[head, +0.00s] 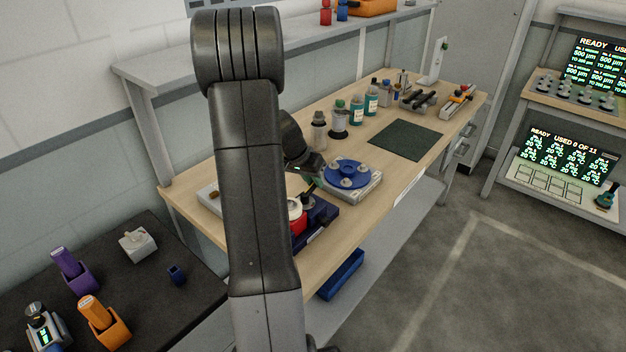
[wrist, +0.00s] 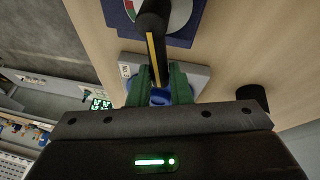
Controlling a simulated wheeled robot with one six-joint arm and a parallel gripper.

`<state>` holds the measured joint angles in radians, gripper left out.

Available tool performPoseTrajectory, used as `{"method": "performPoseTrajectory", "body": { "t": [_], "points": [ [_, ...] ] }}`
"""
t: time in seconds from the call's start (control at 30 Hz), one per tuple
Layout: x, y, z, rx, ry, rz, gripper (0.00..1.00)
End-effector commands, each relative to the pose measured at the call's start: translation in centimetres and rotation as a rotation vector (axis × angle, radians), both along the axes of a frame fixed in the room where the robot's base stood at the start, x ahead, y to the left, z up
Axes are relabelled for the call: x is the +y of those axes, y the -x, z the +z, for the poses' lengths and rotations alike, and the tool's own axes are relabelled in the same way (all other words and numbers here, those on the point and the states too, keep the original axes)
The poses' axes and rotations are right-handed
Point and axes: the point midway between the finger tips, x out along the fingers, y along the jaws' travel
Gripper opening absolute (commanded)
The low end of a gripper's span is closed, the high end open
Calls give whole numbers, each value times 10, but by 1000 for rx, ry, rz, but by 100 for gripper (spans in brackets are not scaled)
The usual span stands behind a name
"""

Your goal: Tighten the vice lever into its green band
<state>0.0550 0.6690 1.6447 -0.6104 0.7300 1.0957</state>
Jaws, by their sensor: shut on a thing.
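The vice (head: 318,213) is a dark navy block with red and white parts at the front of the wooden bench, partly hidden behind my arm. In the wrist view its navy plate (wrist: 117,12) carries a round dial (wrist: 181,14) with white, green and red parts. The black lever (wrist: 152,22) with a yellow stripe crosses the dial and runs down between the green fingers of my gripper (wrist: 158,72). My gripper (head: 312,172) is shut on the lever. The lever hides part of the dial, so I cannot tell where it points against the green band.
A blue disc on a grey base (head: 351,174) stands close to the right of the vice. Bottles (head: 356,108) and a dark mat (head: 405,139) lie farther along the bench. A raised shelf (head: 330,38) runs along the wall. A dark side table (head: 150,285) holds several small items.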

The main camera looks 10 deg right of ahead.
Motion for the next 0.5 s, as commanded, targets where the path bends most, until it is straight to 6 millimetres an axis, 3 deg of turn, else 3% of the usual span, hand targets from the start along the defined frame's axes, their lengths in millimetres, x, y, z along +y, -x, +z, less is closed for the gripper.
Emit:
{"method": "performPoseTrajectory", "body": {
  "t": [0.27,0.5],
  "points": [
    [-2,1,-3,-1,1,-54,0],
    [-8,6,-5,-4,0,-209,0]
  ]
}}
